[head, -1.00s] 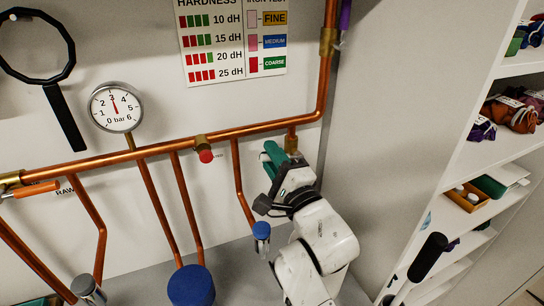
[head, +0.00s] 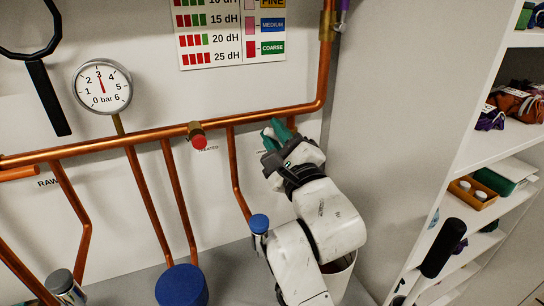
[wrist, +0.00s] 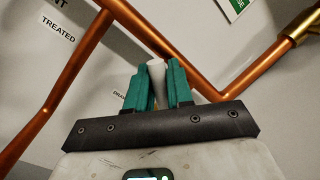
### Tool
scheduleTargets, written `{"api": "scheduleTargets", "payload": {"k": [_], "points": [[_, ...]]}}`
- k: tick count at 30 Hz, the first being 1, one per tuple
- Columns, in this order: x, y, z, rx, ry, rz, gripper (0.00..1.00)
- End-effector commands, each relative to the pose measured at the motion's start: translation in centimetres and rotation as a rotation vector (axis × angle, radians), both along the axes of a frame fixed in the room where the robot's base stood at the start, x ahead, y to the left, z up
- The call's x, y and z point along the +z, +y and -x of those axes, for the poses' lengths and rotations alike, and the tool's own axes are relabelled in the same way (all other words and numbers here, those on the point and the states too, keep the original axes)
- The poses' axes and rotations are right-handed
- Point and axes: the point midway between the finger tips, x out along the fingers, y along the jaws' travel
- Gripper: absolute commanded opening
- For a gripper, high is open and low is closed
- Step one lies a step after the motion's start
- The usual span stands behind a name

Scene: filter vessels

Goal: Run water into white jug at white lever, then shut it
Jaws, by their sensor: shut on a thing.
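My gripper (head: 273,134) has green fingers and is up at the copper pipe, near its right end. In the wrist view the fingers (wrist: 156,84) are shut on a white upright piece, the white lever (wrist: 157,70). No water stream is visible.
A copper pipe (head: 80,148) runs along the wall with a red knob (head: 197,140) and a pressure gauge (head: 102,87). Shelves (head: 480,170) stand at right.

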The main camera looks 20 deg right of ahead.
Motion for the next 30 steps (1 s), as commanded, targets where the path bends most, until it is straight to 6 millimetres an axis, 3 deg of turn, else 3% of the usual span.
{"api": "scheduleTargets", "payload": {"k": [6,15,16,22,30], "points": [[0.28,-0.41,0.00,0.000,0.002,-0.099,0.00],[0.40,-0.50,0.00,-0.001,0.004,-0.105,0.00],[0.40,-0.51,0.00,-0.001,0.005,-0.105,0.22],[0.44,-0.48,0.00,-0.001,0.003,-0.104,0.41],[0.39,-0.44,0.17,0.000,0.001,-0.103,0.41]]}}
